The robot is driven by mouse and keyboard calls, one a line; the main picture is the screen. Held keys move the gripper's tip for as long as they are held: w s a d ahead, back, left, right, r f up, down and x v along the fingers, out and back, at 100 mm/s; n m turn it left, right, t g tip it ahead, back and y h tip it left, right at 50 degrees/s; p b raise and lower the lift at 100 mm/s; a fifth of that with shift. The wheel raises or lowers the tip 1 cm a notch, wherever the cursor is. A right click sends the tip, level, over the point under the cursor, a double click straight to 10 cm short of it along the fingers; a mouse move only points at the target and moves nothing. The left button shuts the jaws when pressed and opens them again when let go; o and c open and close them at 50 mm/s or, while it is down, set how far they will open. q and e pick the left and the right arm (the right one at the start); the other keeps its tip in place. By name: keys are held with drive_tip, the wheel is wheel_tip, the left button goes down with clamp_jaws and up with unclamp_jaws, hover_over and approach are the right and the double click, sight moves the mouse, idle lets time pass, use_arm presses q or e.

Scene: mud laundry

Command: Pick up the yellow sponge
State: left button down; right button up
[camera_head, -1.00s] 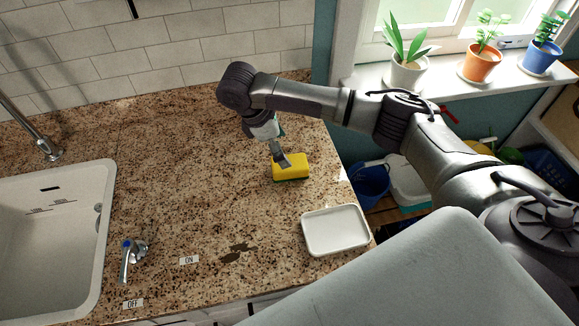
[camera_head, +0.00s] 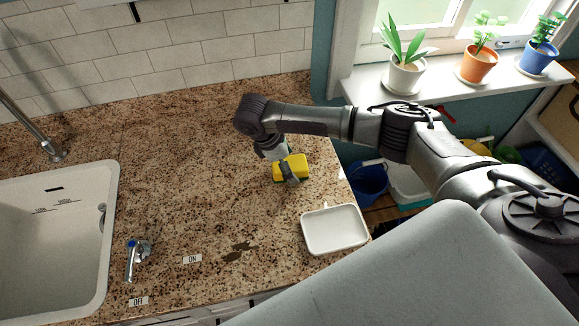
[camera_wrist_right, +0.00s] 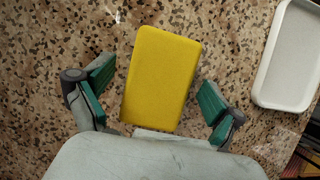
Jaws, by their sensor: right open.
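The yellow sponge (camera_head: 296,163) with a green underside lies flat on the speckled granite counter. My right gripper (camera_head: 288,176) is just above it and partly hides it in the head view. In the right wrist view the sponge (camera_wrist_right: 161,79) lies between the two open green-padded fingers (camera_wrist_right: 156,97), with a gap on each side. The fingers do not touch it in that view. My left gripper is not in view.
A white tray (camera_head: 307,241) sits on the counter's front right, near the right edge. A white sink (camera_head: 108,215) with faucet is at left, and a blue-marked tap handle (camera_head: 132,262) stands beside it. Potted plants line the windowsill. The counter's middle is clear.

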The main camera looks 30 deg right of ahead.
drive_tip(key=shift+f, duration=0.25)
idle(0.3)
drive_tip(key=shift+c, duration=0.2)
drive_tip(key=c, duration=1)
